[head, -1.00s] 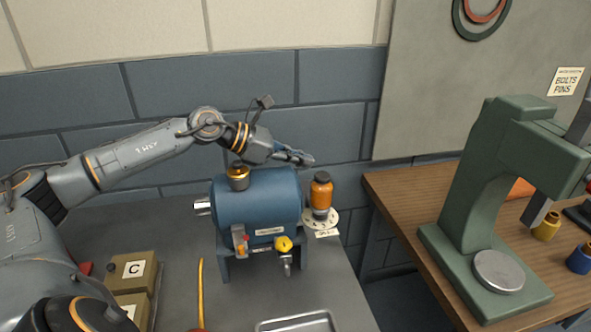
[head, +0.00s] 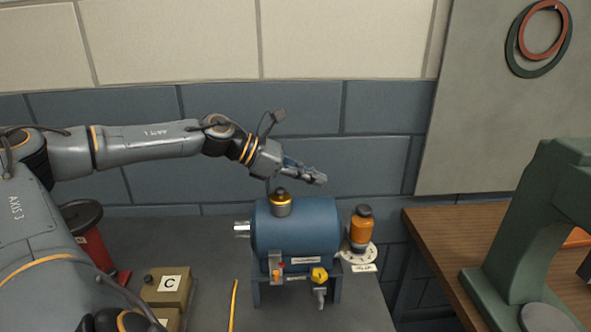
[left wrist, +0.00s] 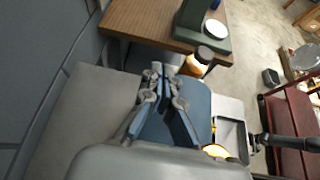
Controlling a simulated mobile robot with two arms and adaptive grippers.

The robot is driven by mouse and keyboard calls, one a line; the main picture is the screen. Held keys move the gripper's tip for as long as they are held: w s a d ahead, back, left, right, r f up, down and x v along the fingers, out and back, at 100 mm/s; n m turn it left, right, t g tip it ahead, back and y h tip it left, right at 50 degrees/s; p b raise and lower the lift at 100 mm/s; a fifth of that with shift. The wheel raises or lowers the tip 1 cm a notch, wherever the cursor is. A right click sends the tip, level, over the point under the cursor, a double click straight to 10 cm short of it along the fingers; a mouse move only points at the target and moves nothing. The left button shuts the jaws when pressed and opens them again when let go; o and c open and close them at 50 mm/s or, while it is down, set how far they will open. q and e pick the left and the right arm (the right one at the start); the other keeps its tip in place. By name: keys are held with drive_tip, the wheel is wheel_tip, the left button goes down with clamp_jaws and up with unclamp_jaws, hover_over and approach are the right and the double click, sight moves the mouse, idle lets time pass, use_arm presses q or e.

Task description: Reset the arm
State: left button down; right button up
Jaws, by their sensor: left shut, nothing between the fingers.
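My left arm reaches in from the left in the head view. Its gripper (head: 318,179) is shut and empty, above the blue cylindrical casing (head: 295,228) and a little behind its brass-and-black top cap (head: 280,201). In the left wrist view the two fingers (left wrist: 166,72) lie together, with the blue casing (left wrist: 196,100) below them. The casing stands upright on its feet on the grey bench. My right gripper is not seen; part of a dark arm link shows at the bottom left.
An orange bottle (head: 361,229) stands on a white dial plate right of the casing. Tan boxes marked C (head: 168,288) and a red can (head: 92,250) are at left. A green press (head: 530,235) stands on the wooden table (head: 445,232). The wall is close behind.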

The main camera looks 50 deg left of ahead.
use_arm(q)
drive_tip(key=shift+v, duration=2.2)
